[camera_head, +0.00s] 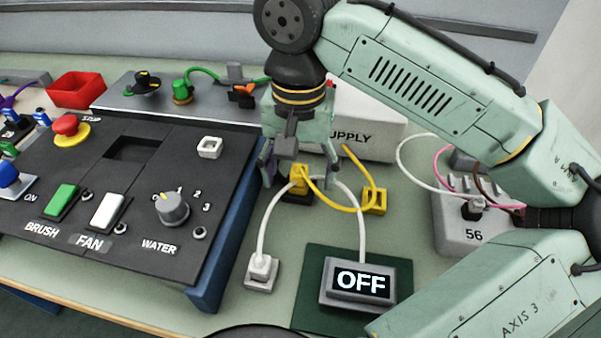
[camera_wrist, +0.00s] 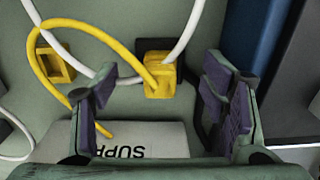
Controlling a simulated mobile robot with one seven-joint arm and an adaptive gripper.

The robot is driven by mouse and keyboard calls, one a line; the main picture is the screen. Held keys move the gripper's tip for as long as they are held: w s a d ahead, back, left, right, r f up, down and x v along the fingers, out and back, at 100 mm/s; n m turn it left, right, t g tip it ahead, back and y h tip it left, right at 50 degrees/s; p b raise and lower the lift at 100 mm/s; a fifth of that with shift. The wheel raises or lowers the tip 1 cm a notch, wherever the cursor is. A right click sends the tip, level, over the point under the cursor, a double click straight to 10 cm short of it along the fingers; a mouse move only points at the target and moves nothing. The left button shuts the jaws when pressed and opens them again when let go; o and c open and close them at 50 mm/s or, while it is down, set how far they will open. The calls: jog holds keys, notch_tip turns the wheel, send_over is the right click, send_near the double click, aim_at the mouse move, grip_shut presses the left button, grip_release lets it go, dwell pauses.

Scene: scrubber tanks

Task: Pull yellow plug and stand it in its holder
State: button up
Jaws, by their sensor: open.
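The yellow plug (camera_head: 299,178) stands upright at a small black socket (camera_head: 297,197) on the green bench and looks seated in it. It also shows in the wrist view (camera_wrist: 160,78). A yellow cable (camera_head: 345,207) loops from the plug to the grey supply box (camera_head: 385,132). The yellow square holder (camera_head: 375,201), open in the middle, lies to the right of the plug; in the wrist view the holder (camera_wrist: 56,64) is at left. My gripper (camera_head: 301,172) points down over the plug. Its fingers are open, one on each side, with gaps in the wrist view.
A white cable (camera_head: 262,222) arches close by the plug, between a white connector (camera_head: 262,272) and the OFF display (camera_head: 360,283). The dark control panel (camera_head: 120,180) with its blue side is close at left. A grey block marked 56 (camera_head: 470,225) stands right.

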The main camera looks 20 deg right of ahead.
aim_at(300, 170)
notch_tip(300, 170, up, 12)
dwell(0.5)
jog(key=shift+s, duration=0.1)
dwell(0.4)
